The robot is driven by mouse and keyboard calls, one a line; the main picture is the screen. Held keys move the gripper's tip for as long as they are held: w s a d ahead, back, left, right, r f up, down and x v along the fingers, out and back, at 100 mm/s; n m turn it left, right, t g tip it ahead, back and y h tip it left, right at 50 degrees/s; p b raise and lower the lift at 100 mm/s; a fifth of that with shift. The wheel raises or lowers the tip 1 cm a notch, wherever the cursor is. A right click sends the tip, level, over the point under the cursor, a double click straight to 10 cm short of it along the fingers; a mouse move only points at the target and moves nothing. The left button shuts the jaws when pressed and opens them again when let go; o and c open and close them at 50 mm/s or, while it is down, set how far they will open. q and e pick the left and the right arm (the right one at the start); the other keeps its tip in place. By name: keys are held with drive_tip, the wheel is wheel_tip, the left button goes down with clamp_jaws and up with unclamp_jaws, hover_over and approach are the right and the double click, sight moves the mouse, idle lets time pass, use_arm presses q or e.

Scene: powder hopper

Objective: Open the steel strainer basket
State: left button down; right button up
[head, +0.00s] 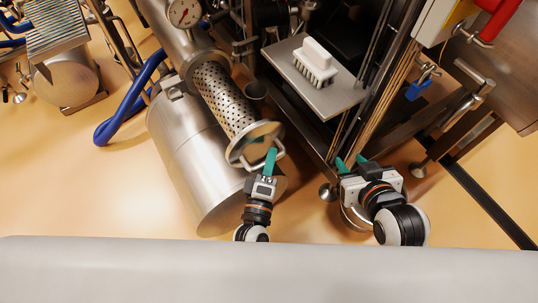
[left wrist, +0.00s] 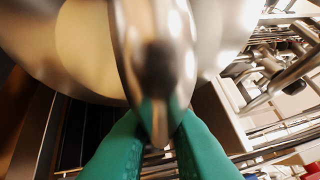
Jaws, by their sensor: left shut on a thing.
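The steel strainer basket (head: 222,97) is a perforated metal cylinder, seen in the head view sticking out of a steel pipe housing (head: 186,40). Its round end plate (head: 244,150) with a handle faces my left gripper. My left gripper (head: 271,158), with green fingers, is shut on the basket's handle. In the left wrist view the green fingers close on a shiny steel handle bar (left wrist: 155,70), which is blurred and close. My right gripper (head: 350,163) is away to the right, its two green fingertips apart and nothing visible between them.
A white brush (head: 316,62) lies on a grey plate (head: 318,92) to the right. A blue hose (head: 132,110) runs at left. A dark steel frame stands behind my right gripper. The floor at lower left is clear.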

use_arm(q)
drive_tip(key=shift+s+d+f, duration=0.15)
drive_tip(key=shift+s, duration=0.05)
drive_tip(key=c, duration=1.7)
unclamp_jaws()
drive_tip(key=o, duration=0.3)
use_arm(e)
drive_tip(key=shift+s, duration=0.1)
